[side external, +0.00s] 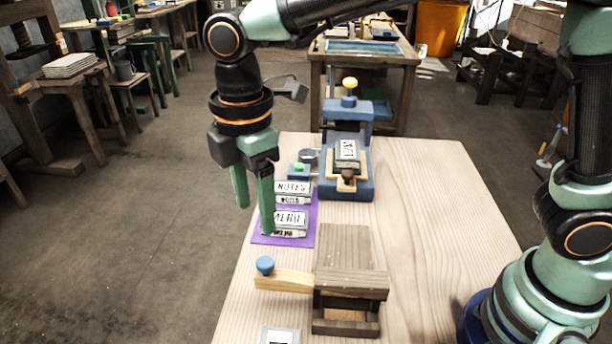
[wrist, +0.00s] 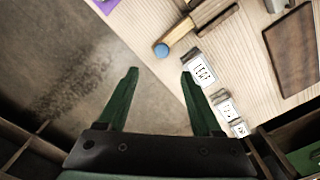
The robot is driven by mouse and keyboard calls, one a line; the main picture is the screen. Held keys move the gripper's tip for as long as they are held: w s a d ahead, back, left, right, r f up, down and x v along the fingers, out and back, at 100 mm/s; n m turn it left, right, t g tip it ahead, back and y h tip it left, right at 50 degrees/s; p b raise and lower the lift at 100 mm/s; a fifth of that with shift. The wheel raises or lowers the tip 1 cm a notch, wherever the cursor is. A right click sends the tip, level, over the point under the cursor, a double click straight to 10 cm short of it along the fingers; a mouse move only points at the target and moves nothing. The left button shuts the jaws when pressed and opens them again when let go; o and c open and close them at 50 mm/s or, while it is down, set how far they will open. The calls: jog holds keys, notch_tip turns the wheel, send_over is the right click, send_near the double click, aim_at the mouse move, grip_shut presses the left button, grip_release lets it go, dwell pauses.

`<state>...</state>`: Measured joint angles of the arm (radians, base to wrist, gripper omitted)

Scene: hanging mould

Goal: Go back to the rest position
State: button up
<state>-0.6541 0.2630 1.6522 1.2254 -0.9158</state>
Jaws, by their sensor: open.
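My gripper (side external: 255,218) is open and empty, with its two green fingers pointing down. In the side view one finger overlaps the MENU block (side external: 290,222) on the purple mat (side external: 307,232). In the wrist view the fingers (wrist: 158,75) stand apart over the floor and the table's edge, with nothing between them. The NOTES block (side external: 294,186) lies behind the MENU block. A blue press (side external: 362,184) with a yellow knob stands at the back, holding a lettered block (side external: 347,151).
A dark wooden fixture (side external: 345,250) with a blue-knobbed light wooden handle (side external: 283,280) stands at the front. Several labelled blocks, one of them nearest the fingers (wrist: 199,71), line the table edge in the wrist view. The table's right side (side external: 440,210) is clear.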

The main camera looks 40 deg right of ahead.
jog(key=shift+r, duration=0.15)
jog(key=s+d+r+m+t, duration=0.1)
jog(key=s+d+m+t, duration=0.1)
jog(key=d+m, duration=0.7)
jog(key=s+d+r+m+t, duration=0.2)
jog(key=d+m, duration=0.7)
jog(key=d, duration=0.7)
jog(key=shift+s+d+r+t, duration=0.15)
jog(key=shift+s+d+t, duration=0.35)
jog(key=shift+t, duration=0.3)
